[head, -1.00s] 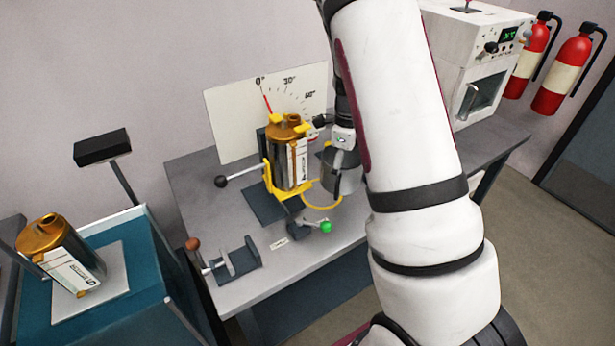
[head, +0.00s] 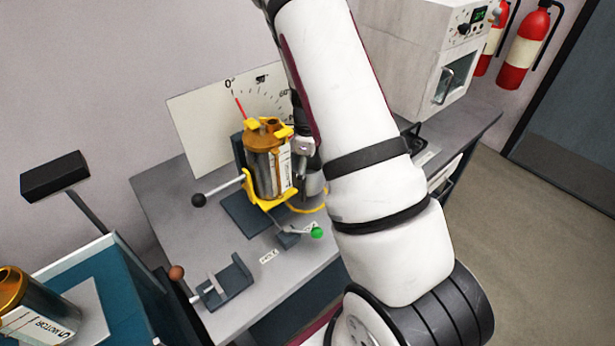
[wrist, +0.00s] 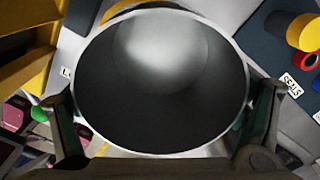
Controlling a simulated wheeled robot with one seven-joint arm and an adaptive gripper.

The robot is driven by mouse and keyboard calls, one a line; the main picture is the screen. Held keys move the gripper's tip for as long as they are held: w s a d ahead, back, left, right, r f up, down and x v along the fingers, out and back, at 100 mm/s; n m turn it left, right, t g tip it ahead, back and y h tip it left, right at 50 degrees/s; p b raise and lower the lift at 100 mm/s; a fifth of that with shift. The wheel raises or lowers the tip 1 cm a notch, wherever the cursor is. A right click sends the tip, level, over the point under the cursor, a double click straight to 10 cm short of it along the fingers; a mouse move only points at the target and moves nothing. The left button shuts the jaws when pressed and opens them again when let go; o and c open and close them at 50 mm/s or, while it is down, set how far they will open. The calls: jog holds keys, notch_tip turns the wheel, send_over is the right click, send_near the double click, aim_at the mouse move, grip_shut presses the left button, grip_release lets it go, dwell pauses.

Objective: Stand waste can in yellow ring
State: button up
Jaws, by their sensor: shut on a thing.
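The waste can (head: 314,182) is a grey metal cylinder, partly hidden behind my arm in the head view. Its open, empty-looking mouth fills the middle of the wrist view (wrist: 160,85). My gripper (wrist: 163,128) is shut on it, one finger at each side; in the head view the gripper (head: 306,152) is mostly hidden. The yellow ring (head: 303,210) lies on the bench, its front arc showing just below the can. A yellow arc also shows behind the can's rim in the wrist view (wrist: 138,7). I cannot tell whether the can's base touches the bench.
A copper-and-steel motor (head: 266,172) stands in a yellow cradle just left of the can. A green-knobbed lever (head: 317,233) is in front of the ring. A grey clamp (head: 226,281) sits at the bench's front left. A white oven (head: 420,60) stands at the back right.

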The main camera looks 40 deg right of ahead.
jog(key=shift+f, duration=1.45)
jog(key=shift+f, duration=0.15)
jog(key=o, duration=1)
jog(key=shift+o, duration=0.2)
notch_tip(320, 180, up, 12)
jog(key=shift+r, duration=0.2)
